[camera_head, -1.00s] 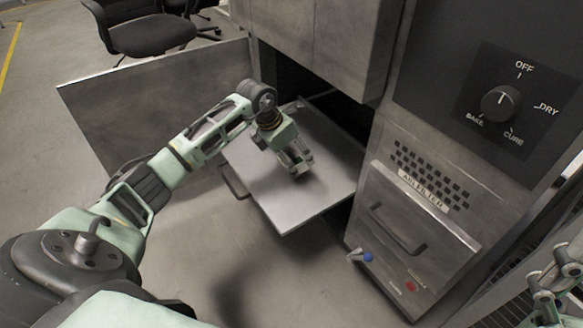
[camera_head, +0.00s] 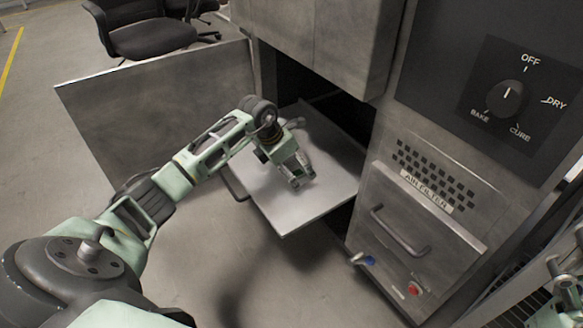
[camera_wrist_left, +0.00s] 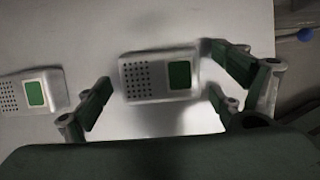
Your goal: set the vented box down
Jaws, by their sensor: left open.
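In the left wrist view, a small pale grey vented box (camera_wrist_left: 158,77) with a dotted vent and a green square lies on the light metal tray (camera_wrist_left: 170,30). My left gripper (camera_wrist_left: 160,96) is open, with fingers apart on both sides of the box and gaps between them and it. A second, similar vented box (camera_wrist_left: 35,90) lies to the left, cut by the frame edge. In the head view my left gripper (camera_head: 303,179) is low over the pulled-out tray (camera_head: 310,208) and hides most of what lies there. Part of my right gripper (camera_head: 566,285) shows at the right edge; its jaws are unclear.
An open metal door (camera_head: 150,105) stands left of the tray. The oven housing (camera_head: 345,45) overhangs the tray's back. At right are the knob panel (camera_head: 510,95) and a handled drawer (camera_head: 415,235). The tray's front right is clear.

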